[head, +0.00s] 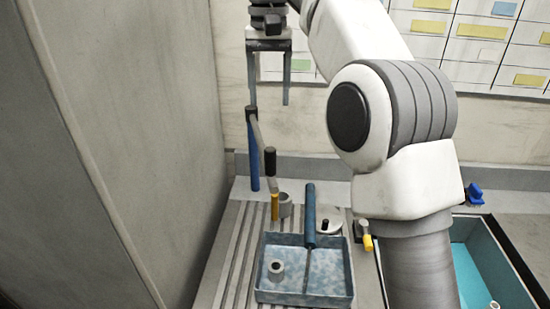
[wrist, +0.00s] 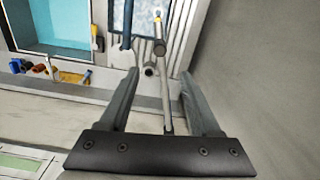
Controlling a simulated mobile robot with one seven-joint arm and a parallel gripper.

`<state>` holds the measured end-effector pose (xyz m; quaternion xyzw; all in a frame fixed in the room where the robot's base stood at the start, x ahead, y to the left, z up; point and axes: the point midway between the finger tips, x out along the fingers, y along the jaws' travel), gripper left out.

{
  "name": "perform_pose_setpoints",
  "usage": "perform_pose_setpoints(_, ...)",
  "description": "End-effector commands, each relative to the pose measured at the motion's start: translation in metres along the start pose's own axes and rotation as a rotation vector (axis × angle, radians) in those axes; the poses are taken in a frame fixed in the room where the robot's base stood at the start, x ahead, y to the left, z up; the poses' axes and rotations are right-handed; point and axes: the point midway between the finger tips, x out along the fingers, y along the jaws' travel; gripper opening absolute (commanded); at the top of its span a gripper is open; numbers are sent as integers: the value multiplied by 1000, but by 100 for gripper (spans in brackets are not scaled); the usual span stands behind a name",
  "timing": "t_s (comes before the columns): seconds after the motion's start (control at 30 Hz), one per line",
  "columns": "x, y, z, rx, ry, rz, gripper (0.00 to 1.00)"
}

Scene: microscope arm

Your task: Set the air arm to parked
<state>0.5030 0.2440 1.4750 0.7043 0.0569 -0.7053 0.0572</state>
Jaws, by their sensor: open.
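The air arm (head: 259,135) stands at the back left of the bench in the head view. It has a blue post, a grey link slanting down to the right, a dark upright grip at the bend and a yellow lower tip. My gripper (head: 269,104) is open and empty, with its fingers pointing down at the top of the arm. In the wrist view the grey link of the air arm (wrist: 166,100) runs between the open fingers of my gripper (wrist: 158,76). I cannot tell whether a finger touches it.
A blue tray (head: 262,294) with a blue-handled tool (head: 310,215) sits in front of the air arm. A grey cup (head: 286,206) stands beside its tip. A teal bin (head: 470,270) is at right. A tall grey panel (head: 120,130) closes off the left.

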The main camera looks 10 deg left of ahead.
Motion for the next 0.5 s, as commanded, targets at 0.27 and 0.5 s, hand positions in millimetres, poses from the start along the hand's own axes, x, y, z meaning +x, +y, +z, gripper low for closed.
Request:
perform_pose_setpoints(0.27, 45, 1, 1, 1, -2, 1, 64)
perform_pose_setpoints(0.5, 87, 1, 1, 0, -2, 1, 64)
